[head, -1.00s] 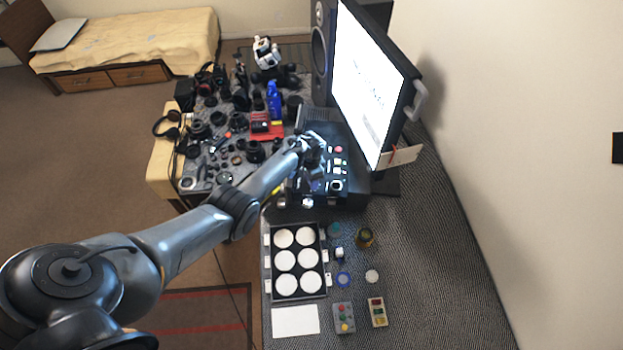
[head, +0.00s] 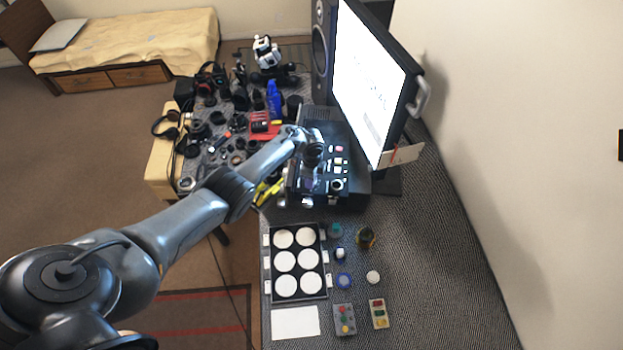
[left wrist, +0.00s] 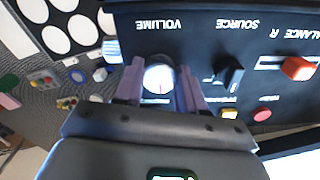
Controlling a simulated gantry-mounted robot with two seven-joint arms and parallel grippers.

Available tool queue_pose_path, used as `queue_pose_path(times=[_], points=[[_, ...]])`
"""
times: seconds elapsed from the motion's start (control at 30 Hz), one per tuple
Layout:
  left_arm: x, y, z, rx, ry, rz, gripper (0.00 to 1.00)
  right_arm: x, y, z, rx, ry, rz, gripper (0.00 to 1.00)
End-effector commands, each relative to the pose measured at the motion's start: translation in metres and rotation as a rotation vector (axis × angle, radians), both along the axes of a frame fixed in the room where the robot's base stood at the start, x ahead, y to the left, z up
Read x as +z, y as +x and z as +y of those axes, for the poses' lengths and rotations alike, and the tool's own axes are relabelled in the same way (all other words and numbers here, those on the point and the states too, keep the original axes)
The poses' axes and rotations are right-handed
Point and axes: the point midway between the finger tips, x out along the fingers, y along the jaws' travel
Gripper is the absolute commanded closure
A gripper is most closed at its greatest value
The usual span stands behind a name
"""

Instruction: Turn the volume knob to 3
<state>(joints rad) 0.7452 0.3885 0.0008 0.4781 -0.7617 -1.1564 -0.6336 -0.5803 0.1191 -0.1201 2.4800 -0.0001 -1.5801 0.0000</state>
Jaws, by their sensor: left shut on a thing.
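The volume knob (left wrist: 158,79) is a round, pale knob with a thin pinkish mark on its face. It sits below the upside-down VOLUME label on the black console (left wrist: 205,50) in the left wrist view. My left gripper (left wrist: 159,88) has one purple finger on each side of the knob and is shut on it. In the head view my left gripper (head: 309,184) points down at the near end of the console (head: 352,181) and hides the knob. I cannot read any scale number. My right gripper is not in view.
Beside the knob are a black SOURCE knob (left wrist: 229,72), an orange slider (left wrist: 298,68) and a red button (left wrist: 262,115). The monitor (head: 372,85) stands right of the console. A tray of white discs (head: 298,296) lies nearer. The mat at right (head: 440,270) is clear.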

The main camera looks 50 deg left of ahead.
Motion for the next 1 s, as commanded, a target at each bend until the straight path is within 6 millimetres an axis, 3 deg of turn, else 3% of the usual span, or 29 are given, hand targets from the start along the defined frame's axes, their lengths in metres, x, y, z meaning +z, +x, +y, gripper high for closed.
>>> queue_pose_path(times=[0.63,0.67,0.7,0.8,1.0], points=[[0.0003,0.0004,-0.0001,-0.051,0.000,-0.001,0.91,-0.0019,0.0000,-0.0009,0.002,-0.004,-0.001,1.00],[0.0003,0.0004,-0.0001,-0.050,0.000,-0.001,0.56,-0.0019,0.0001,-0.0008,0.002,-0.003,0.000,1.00],[0.0002,0.0004,-0.0001,-0.050,0.000,-0.001,0.50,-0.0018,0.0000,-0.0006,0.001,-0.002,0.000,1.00],[0.0002,0.0004,-0.0001,-0.050,0.000,-0.001,0.35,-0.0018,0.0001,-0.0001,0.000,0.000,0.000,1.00],[0.0002,0.0003,-0.0001,-0.050,0.000,-0.001,0.35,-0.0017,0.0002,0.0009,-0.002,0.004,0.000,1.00]])
